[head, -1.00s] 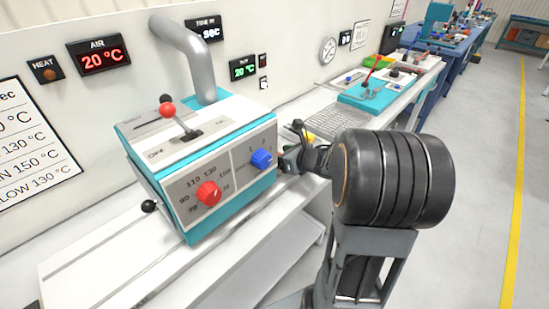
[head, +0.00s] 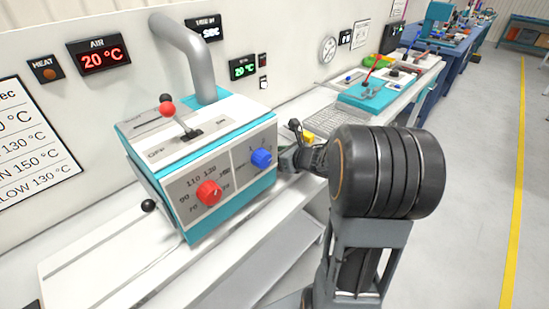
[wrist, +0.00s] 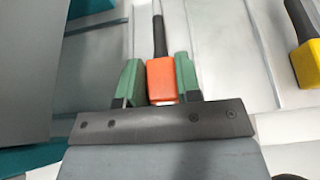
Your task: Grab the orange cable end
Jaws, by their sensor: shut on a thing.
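The orange cable end (wrist: 162,82) is a small block with a black stem running up from it in the wrist view. My gripper (wrist: 157,66) has its green fingers on either side of the block and is shut on it. A yellow cable end (wrist: 306,66) with a black stem lies apart to the right; it also shows in the head view (head: 308,139). In the head view my gripper is partly hidden by my arm, and I cannot make out the orange end there.
A teal and white control box (head: 200,165) with red and blue knobs stands close to the left of my gripper. A keyboard (head: 338,120) and a teal device (head: 372,95) stand further along the bench. The floor to the right is clear.

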